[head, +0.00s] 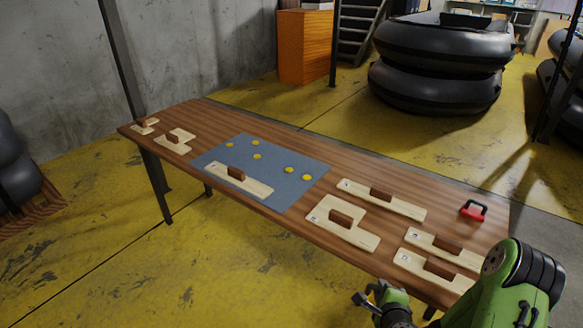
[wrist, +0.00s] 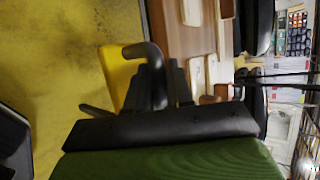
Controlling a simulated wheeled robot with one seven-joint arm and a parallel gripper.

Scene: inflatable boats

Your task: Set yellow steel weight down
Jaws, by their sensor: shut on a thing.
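In the wrist view, the yellow steel weight (wrist: 118,75) is a bright yellow block with a bent black handle (wrist: 150,58). My gripper (wrist: 168,85) is shut on that handle. The weight is held off the table, with the yellow floor behind it. In the head view, my gripper (head: 372,298) is low at the table's front edge, right of the middle.
The wooden table (head: 290,150) bears a blue-grey mat (head: 235,150) with several yellow discs. Wooden pieces with brown handles, such as one long piece (head: 405,209), lie on the mat and around it. A red weight (head: 472,212) with a black handle stands at the right.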

